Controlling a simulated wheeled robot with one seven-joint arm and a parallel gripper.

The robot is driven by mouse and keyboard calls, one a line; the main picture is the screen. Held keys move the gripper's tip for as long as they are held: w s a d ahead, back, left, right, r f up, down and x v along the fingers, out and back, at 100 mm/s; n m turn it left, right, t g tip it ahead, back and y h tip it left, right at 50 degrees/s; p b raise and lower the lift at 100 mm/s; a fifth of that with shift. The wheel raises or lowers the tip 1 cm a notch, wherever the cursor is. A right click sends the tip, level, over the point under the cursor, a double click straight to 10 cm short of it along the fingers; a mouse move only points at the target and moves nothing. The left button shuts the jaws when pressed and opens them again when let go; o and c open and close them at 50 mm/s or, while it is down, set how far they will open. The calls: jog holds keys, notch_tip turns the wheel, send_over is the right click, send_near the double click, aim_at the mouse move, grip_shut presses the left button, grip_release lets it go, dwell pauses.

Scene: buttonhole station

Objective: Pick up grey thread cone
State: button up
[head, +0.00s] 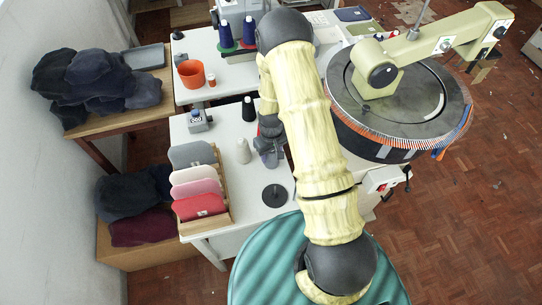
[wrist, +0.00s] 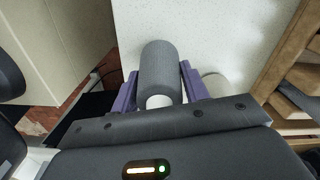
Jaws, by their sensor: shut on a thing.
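The grey thread cone (wrist: 160,66) is between the two purple fingers of my gripper (wrist: 158,88) in the wrist view. A finger lies along each side of it, and its pale end faces the palm. The gripper is shut on the cone. In the head view my gripper (head: 267,146) is low over the right side of the white table, partly covered by my arm, so the cone is hard to make out there. I cannot tell whether the cone touches the table.
A white cone (head: 243,151) stands just left of my gripper, and a black cone (head: 248,109) stands behind. A wooden rack (head: 218,181) of coloured pads is at the left. A dark disc (head: 275,195) lies in front. A large round machine (head: 395,105) stands at the right.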

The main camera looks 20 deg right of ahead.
jog(key=shift+w, duration=0.15)
notch_tip(320, 180, up, 28)
jog(key=b, duration=0.3)
jog(key=shift+r, duration=0.1)
dwell(0.6)
